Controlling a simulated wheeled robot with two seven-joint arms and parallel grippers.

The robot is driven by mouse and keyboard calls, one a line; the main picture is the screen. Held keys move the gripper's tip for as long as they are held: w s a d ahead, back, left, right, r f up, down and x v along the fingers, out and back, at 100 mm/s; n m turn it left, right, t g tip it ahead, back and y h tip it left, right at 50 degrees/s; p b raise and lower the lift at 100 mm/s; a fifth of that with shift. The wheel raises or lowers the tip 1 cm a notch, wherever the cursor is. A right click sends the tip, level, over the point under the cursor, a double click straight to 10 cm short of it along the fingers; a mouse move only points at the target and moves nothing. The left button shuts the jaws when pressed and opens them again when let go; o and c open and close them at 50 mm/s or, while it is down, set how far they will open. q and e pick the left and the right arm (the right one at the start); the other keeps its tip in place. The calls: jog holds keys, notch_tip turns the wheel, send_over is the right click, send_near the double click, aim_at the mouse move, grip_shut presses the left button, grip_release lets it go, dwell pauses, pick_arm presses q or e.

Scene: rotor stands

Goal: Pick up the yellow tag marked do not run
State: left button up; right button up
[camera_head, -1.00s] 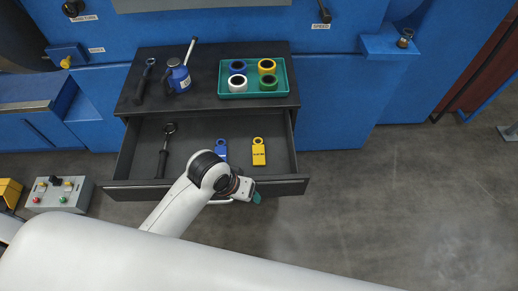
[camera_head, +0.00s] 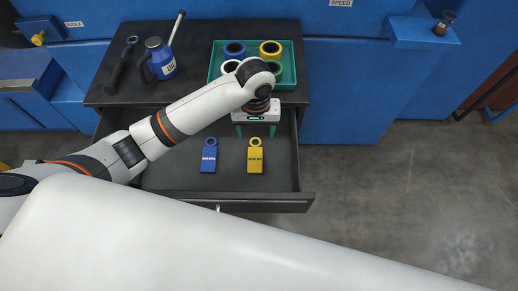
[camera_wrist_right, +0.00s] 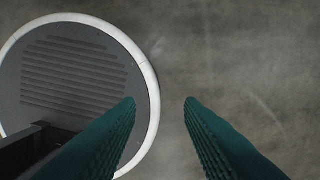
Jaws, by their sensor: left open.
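The yellow tag (camera_head: 255,160) lies flat in the open drawer, with its ring end toward the back and small dark lettering on its body, too small to read. A blue tag (camera_head: 209,158) of the same shape lies to its left. My left gripper (camera_head: 256,132) is over the drawer just behind the yellow tag's ring. Its teal fingers are apart and empty, pointing down.
The drawer (camera_head: 286,185) is pulled out below a dark cabinet top (camera_head: 200,38). My left arm covers the drawer's left part. Floor at right is clear.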

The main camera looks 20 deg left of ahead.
pick_arm(q)
send_over(255, 156)
notch_tip(255, 156, down, 5)
jog(key=shift+s+d+p, duration=0.1)
jog(key=shift+p, duration=0.35)
jog(key=shift+f, duration=0.35)
jog(key=shift+w+f, duration=0.2)
jog(key=shift+f, duration=0.1)
notch_tip(255, 156, down, 4)
jog(key=shift+s+f+p, duration=0.15)
jog(key=shift+p, duration=0.4)
jog(key=shift+f, duration=0.25)
jog(key=c, duration=1.1)
pick_arm(e)
jog(key=s+r, duration=0.2)
jog(key=s, duration=0.1)
jog(key=shift+s, duration=0.2)
